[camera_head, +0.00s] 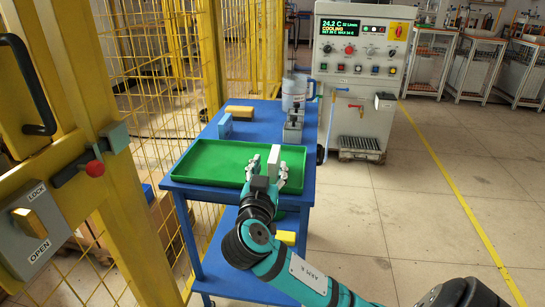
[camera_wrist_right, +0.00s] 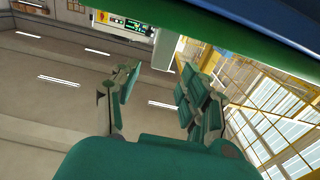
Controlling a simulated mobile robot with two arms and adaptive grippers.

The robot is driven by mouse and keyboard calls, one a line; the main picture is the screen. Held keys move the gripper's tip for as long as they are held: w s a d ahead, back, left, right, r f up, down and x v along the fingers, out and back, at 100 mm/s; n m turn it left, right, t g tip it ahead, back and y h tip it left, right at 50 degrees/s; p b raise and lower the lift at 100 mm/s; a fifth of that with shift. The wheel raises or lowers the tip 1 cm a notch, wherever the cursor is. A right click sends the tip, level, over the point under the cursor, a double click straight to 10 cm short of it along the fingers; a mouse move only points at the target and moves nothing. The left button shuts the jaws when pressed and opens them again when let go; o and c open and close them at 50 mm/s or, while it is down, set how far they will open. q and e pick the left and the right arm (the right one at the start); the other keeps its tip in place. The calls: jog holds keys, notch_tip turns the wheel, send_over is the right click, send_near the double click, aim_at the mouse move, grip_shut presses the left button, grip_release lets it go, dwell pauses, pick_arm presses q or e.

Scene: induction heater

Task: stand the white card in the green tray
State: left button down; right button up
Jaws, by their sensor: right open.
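The green tray (camera_head: 216,163) lies on top of a blue cart. A small white card (camera_head: 274,154) shows upright at the tray's right side, just beyond my right gripper (camera_head: 268,170). The card's lower edge is hidden by the gripper, so I cannot tell what it rests on. My right gripper is over the tray's right part with its fingers apart. My left gripper is not in view.
A control cabinet (camera_head: 354,75) stands behind. Yellow fencing (camera_head: 165,75) is at left.

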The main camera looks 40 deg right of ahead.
jog(key=s+a+f+n+g+y, duration=0.1)
jog(key=s+a+f+n+y, duration=0.15)
jog(key=f, duration=0.45)
jog(key=s+a+f+n+g+y, duration=0.1)
jog(key=s+a+f+n+y, duration=0.15)
jog(key=f, duration=0.45)
jog(key=s+a+f+n+g+y, duration=0.2)
jog(key=s+a+f, duration=0.15)
jog(key=f, duration=0.35)
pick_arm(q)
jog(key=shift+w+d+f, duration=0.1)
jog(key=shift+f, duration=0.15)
pick_arm(e)
jog(key=s+a+f+n+g+y, duration=0.4)
jog(key=s+a+f, duration=0.4)
jog(key=s+f, duration=0.4)
jog(key=s+n+y, duration=0.1)
jog(key=s+y, duration=0.1)
jog(key=shift+a+f+y, duration=0.25)
jog(key=shift+a+y, duration=0.15)
